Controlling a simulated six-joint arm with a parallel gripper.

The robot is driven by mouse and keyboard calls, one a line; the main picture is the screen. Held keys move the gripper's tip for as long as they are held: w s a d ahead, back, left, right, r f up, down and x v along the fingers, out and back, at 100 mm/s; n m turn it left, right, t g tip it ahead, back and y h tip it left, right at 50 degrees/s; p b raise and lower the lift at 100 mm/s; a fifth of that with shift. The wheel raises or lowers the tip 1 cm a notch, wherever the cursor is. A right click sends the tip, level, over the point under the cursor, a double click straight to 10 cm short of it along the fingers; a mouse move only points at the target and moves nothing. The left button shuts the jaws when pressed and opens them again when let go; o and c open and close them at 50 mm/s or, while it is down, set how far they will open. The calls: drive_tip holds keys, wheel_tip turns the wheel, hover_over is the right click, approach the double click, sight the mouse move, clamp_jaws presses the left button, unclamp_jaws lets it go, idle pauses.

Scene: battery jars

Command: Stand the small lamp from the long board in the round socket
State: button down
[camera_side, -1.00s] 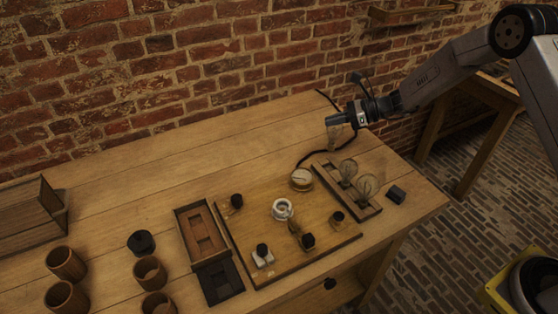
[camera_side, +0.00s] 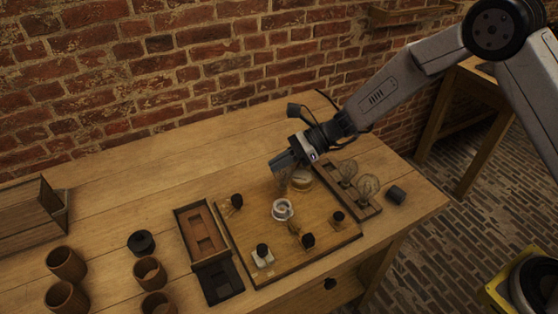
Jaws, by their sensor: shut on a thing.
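My gripper (camera_side: 284,167) is shut on the small lamp (camera_side: 283,183), a dim glassy shape hanging below the jaws. The lamp is above and slightly behind the white round socket (camera_side: 282,209), apart from it as far as I can tell. The socket sits on the square wooden board (camera_side: 258,221) and looks empty. The long board (camera_side: 353,204) lies to the right and holds two larger clear lamps (camera_side: 348,169), (camera_side: 368,186). The lower edge of the held lamp is hard to make out.
A round pale dial (camera_side: 302,181) sits just right of the held lamp. Black-topped parts (camera_side: 308,241), (camera_side: 263,251) stand on the square board. A dark block (camera_side: 396,195) lies right of the long board. Several brown jars (camera_side: 66,264) stand at the left.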

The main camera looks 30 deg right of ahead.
sight(279, 186)
drive_tip(key=shift+f, duration=0.1)
drive_tip(key=shift+f, duration=2.75)
drive_tip(key=shift+f, duration=0.65)
drive_tip(key=c, duration=1.1)
unclamp_jaws()
drive_tip(key=shift+d+r, duration=0.1)
drive_tip(key=shift+v, duration=5.4)
drive_tip(key=shift+s, duration=0.1)
